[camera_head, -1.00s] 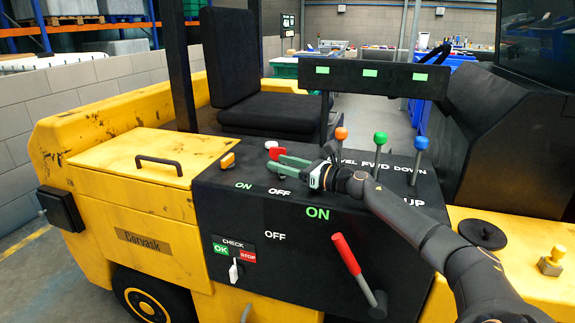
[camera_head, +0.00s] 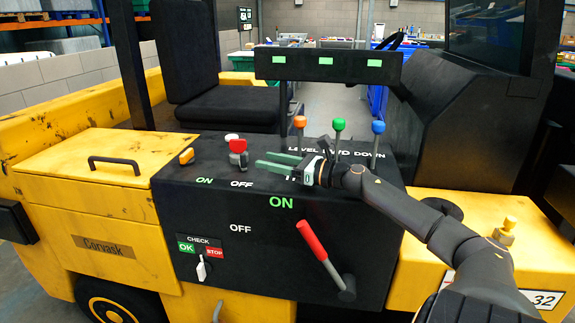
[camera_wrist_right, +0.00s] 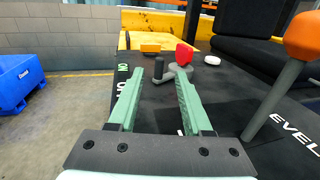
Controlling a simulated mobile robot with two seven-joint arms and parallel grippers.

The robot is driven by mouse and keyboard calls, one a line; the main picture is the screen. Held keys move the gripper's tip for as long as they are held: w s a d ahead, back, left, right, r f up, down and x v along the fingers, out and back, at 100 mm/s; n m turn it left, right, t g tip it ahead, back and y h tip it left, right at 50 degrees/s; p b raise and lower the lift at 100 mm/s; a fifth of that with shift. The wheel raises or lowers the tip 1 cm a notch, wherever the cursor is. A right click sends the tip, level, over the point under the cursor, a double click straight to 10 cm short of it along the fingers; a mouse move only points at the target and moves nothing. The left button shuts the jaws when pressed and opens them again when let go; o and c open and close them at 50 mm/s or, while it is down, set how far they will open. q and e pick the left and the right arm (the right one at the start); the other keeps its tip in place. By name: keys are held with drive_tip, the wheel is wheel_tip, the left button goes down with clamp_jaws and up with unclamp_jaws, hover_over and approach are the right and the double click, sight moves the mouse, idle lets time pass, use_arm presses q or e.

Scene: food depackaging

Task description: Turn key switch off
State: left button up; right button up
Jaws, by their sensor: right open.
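A red-topped key switch (camera_head: 238,147) stands on the black console top, behind its ON and OFF labels. In the right wrist view its red grip (camera_wrist_right: 185,55) sits on a grey base, with a short black post beside it. My right gripper (camera_head: 262,160) is open, its green fingers apart and pointing left, just to the right of the switch. In the wrist view the gripper (camera_wrist_right: 160,74) has the black post and grey base just beyond its fingertips, with nothing held between the fingers. My left gripper is not in view.
An orange button (camera_head: 186,156) and a white button (camera_head: 231,137) flank the switch. Levers with orange (camera_head: 300,122), green (camera_head: 339,124) and blue (camera_head: 378,127) knobs rise to the right. A red-handled lever (camera_head: 313,240) and a small check switch (camera_head: 201,268) are on the front face.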

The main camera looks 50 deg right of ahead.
drive_tip(key=v, duration=0.2)
drive_tip(key=shift+s+d, duration=0.15)
drive_tip(key=shift+s, duration=0.25)
drive_tip(key=shift+s+d, duration=0.1)
drive_tip(key=shift+s, duration=0.45)
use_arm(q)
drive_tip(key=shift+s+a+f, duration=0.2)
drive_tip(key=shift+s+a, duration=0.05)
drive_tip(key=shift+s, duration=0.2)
use_arm(e)
drive_tip(key=shift+s+d, duration=0.1)
drive_tip(key=shift+s, duration=0.05)
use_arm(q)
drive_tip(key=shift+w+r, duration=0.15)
